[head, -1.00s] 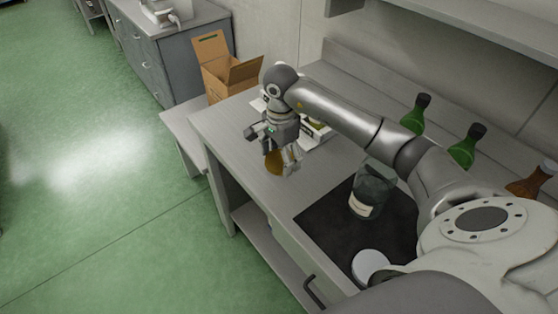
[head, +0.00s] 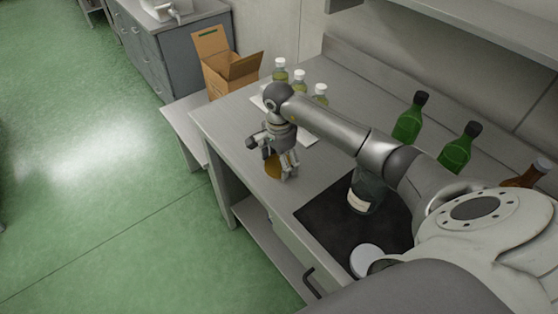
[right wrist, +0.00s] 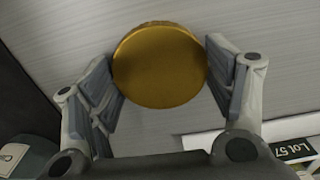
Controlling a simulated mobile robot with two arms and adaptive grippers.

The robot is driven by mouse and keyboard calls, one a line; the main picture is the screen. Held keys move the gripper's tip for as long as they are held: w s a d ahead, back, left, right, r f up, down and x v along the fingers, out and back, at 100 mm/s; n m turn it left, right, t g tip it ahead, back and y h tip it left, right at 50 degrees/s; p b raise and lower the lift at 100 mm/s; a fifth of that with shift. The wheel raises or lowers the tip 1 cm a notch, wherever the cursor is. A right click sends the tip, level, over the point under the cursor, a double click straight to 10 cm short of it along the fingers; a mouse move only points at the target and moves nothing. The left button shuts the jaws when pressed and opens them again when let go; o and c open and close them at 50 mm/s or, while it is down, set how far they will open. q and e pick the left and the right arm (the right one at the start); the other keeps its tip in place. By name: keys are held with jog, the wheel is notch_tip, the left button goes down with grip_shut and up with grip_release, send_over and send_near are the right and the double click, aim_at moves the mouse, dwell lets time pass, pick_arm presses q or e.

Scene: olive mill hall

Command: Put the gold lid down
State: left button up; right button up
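The gold lid (head: 272,166) is a round disc close above or on the grey worktop (head: 235,130), near its front left; I cannot tell whether it touches the surface. My right gripper (head: 281,168) is around it. In the right wrist view the gold lid (right wrist: 160,66) sits between the two finger pads of the right gripper (right wrist: 160,72), with a pad against each side. My left gripper is not in view.
A labelled glass jar (head: 364,193) stands on a dark mat (head: 318,217), partly behind my arm. Worktop around the gold lid is clear.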

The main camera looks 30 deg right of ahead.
aim_at(279, 164)
jog(key=o, duration=0.3)
jog(key=shift+r, duration=0.25)
jog(key=shift+w+r, duration=0.1)
jog(key=shift+r, duration=0.25)
notch_tip(279, 164, up, 11)
jog(key=b, duration=0.3)
jog(key=shift+r, duration=0.1)
